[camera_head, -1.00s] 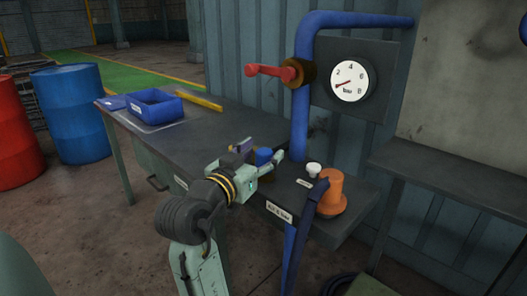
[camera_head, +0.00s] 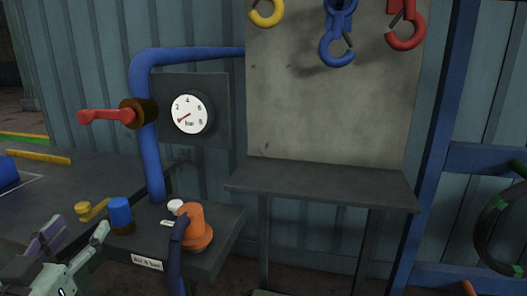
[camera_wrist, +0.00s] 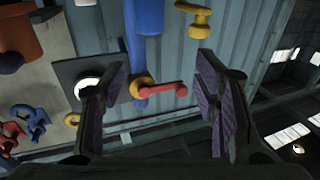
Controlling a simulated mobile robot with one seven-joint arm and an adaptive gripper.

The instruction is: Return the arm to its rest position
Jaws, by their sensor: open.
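My gripper (camera_head: 75,246) shows at the lower left of the head view, in front of the workbench. In the wrist view its two purple-padded fingers (camera_wrist: 165,98) are apart with nothing held between them. The wrist picture is upside down relative to the head view. Near my gripper in the head view stand a blue cylinder (camera_head: 120,214) and a yellow knobbed part (camera_head: 92,209). I cannot tell how far the fingers are from them. The rest of my arm is mostly out of the head view.
A red-handled valve (camera_head: 108,115) and a gauge (camera_head: 189,114) are on the wall. Coloured hooks (camera_head: 338,35) hang over an empty shelf (camera_head: 320,183).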

